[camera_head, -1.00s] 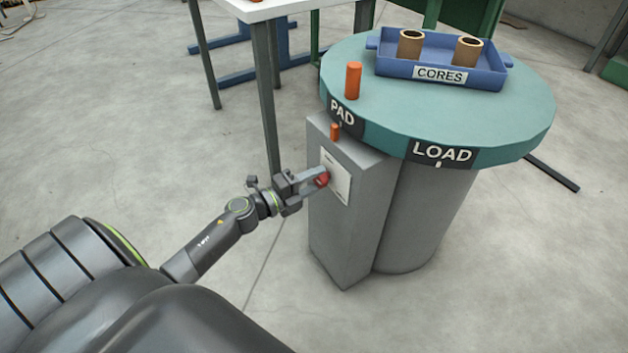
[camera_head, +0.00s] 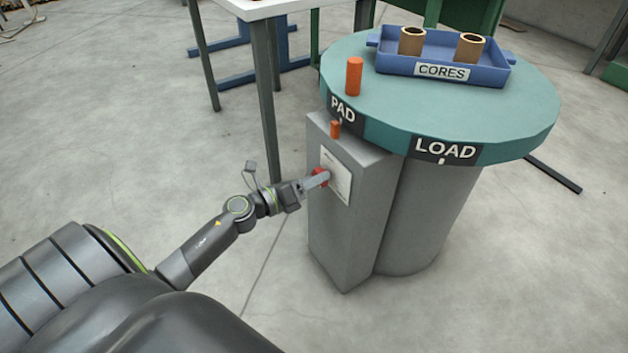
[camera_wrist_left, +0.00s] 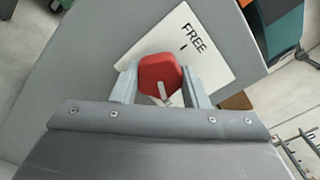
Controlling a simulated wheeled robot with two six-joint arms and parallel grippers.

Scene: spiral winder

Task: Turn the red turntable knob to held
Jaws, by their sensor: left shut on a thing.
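The red turntable knob (camera_head: 321,173) sits on a white plate (camera_head: 340,184) on the front of the grey box beside the turntable. My left gripper (camera_head: 322,178) is shut on the knob, one finger on each side. In the left wrist view the red knob (camera_wrist_left: 160,77) lies between the two fingers, with a pale pointer mark on it. The plate there reads FREE (camera_wrist_left: 193,38) with a short tick. The word "held" is not visible; part of the plate is covered by the gripper. My right gripper is not in view.
The teal turntable (camera_head: 520,115) carries PAD and LOAD labels, an orange peg (camera_head: 354,77) and a blue CORES tray (camera_head: 400,68) with two cardboard cores.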

